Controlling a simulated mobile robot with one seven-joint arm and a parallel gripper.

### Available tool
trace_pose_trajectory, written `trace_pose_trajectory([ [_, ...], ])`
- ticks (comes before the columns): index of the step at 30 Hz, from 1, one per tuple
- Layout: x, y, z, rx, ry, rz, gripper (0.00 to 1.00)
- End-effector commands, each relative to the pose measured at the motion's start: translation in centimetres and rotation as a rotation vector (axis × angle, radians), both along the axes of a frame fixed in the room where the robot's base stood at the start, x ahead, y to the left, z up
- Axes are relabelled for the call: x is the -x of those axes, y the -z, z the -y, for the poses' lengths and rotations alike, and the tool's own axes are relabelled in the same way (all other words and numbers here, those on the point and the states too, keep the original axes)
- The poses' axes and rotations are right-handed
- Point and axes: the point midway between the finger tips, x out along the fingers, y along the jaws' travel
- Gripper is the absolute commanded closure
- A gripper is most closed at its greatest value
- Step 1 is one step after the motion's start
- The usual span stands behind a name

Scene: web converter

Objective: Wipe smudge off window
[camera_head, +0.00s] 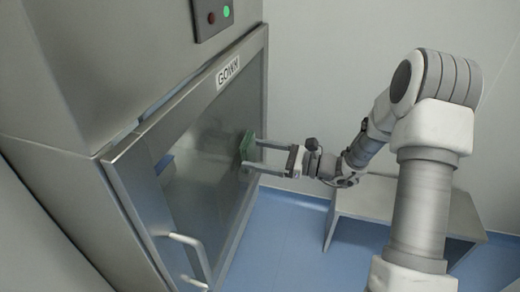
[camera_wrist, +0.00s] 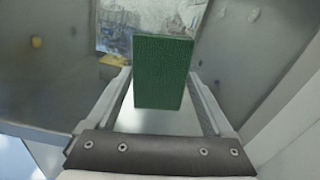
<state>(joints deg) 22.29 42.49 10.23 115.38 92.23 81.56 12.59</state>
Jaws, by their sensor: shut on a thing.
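A green block-shaped pad (camera_head: 246,145) is held upright at the window (camera_head: 200,160), the glazed door of the grey metal cabinet. My gripper (camera_head: 252,155) is shut on the pad, with one finger on each side, and reaches it from the right. The pad is close to the glass; I cannot tell whether it touches. In the wrist view the green pad (camera_wrist: 163,72) stands between the fingers of my gripper (camera_wrist: 163,85). A pale mottled patch (camera_wrist: 120,22) shows beyond the pad, partly hidden by it; I cannot tell if it is smudge or reflection.
The door has a pale handle (camera_head: 193,252) at its lower left and a GOWN label (camera_head: 228,72) on its top frame. A panel with red and green lights (camera_head: 213,14) is above. A grey bench (camera_head: 400,208) stands behind my arm. Blue floor lies below.

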Motion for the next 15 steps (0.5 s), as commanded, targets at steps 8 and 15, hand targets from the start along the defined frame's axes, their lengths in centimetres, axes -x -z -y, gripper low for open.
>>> trace_pose_trajectory([
  [8, 1.0, 0.0, -0.4, 0.0, -0.001, 0.0, 0.58],
  [15, 2.9, 0.0, -1.3, 0.0, -0.001, 0.0, 0.58],
])
